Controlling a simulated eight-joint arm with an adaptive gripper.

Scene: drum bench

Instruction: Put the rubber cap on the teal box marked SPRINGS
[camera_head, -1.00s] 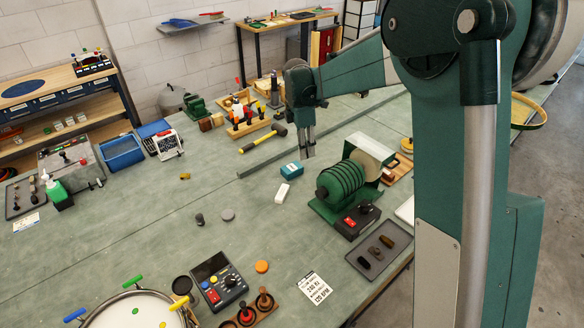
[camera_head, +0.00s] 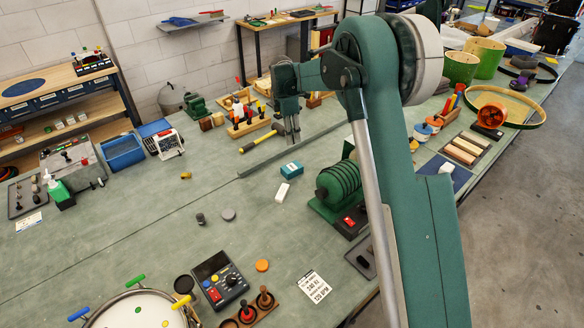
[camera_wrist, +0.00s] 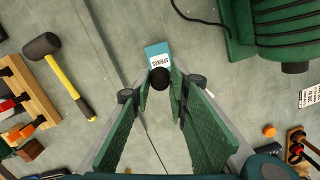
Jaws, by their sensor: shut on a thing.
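The teal box (camera_head: 292,168) lies on the green bench right of the mallet. In the wrist view the teal box (camera_wrist: 155,49) shows a white SPRINGS label, just beyond my fingertips. My gripper (camera_wrist: 161,79) is shut on the black round rubber cap (camera_wrist: 160,79), held between its fingertips. In that view the cap overlaps the label's near edge; its height above the box is unclear. In the head view my gripper (camera_head: 292,138) is behind the box, near the mallet head's side, and the cap is not clearly visible.
A white block (camera_head: 282,192) lies in front of the box. A green ribbed machine (camera_head: 338,188) stands to the right, partly hidden by my arm. A yellow-handled mallet (camera_head: 262,142) and a wooden tool rack (camera_head: 247,128) are left of my gripper. The bench's middle-left is mostly clear.

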